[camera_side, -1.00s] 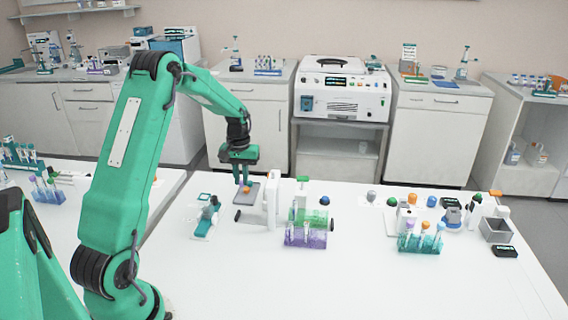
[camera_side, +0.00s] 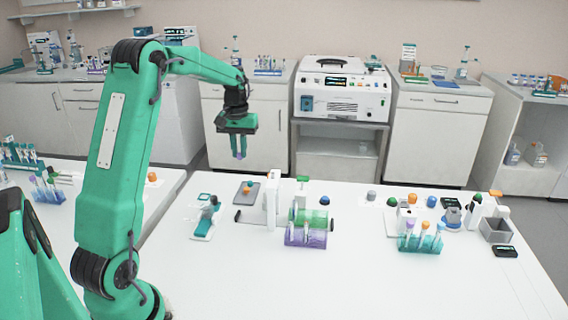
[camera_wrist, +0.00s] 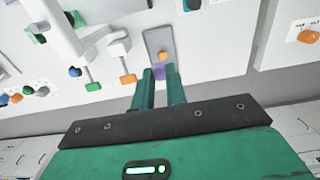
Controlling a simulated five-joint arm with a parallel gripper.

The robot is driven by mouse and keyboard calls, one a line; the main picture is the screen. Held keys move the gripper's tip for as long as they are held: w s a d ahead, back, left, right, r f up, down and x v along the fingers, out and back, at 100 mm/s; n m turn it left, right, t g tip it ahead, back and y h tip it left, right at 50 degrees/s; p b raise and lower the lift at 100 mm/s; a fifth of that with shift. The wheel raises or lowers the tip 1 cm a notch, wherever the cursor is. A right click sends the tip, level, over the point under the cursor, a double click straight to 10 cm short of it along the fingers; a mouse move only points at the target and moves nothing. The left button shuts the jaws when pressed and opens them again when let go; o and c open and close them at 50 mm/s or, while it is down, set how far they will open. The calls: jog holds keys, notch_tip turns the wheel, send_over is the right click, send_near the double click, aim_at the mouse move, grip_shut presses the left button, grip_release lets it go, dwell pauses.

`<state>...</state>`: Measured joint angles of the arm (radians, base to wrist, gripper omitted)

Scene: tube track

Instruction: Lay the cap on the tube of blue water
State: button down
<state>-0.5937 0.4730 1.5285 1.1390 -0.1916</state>
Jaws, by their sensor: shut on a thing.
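My gripper (camera_side: 238,145) is raised in the air above and behind the grey pad, past the table's back edge in the side view. It is shut on a small purple piece, which looks like a cap (camera_wrist: 158,73), between the fingertips (camera_wrist: 160,88) in the wrist view. An orange cap (camera_side: 247,188) sits on the grey pad (camera_side: 240,199); it also shows in the wrist view (camera_wrist: 163,57). Tubes stand in a teal rack (camera_side: 420,244) at right and a purple rack (camera_side: 305,238) at the middle. I cannot tell which tube holds blue water.
A white stand (camera_side: 271,200) rises right of the pad. Several loose caps, including a blue one (camera_side: 325,200) and a grey one (camera_side: 371,195), lie along the back of the table. A grey open box (camera_side: 496,231) stands at right. The table's front is clear.

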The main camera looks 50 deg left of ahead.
notch_tip(320, 180, up, 4)
jog(key=shift+f, duration=0.1)
send_over(295, 199)
jog(key=shift+d+f, duration=0.25)
jog(key=c, duration=2.2)
grip_release()
notch_tip(295, 199, down, 4)
jog(key=shift+s+a, duration=0.1)
jog(key=shift+a, duration=0.05)
jog(key=c, duration=2.2)
grip_release()
jog(key=shift+f, duration=0.5)
jog(key=c, duration=2.2)
grip_release()
jog(key=shift+f, duration=0.15)
jog(key=c, duration=2.2)
grip_release()
jog(key=shift+f, duration=2.2)
jog(key=c, duration=2.2)
grip_release()
jog(key=shift+f, duration=0.1)
jog(key=c, duration=2.2)
grip_release()
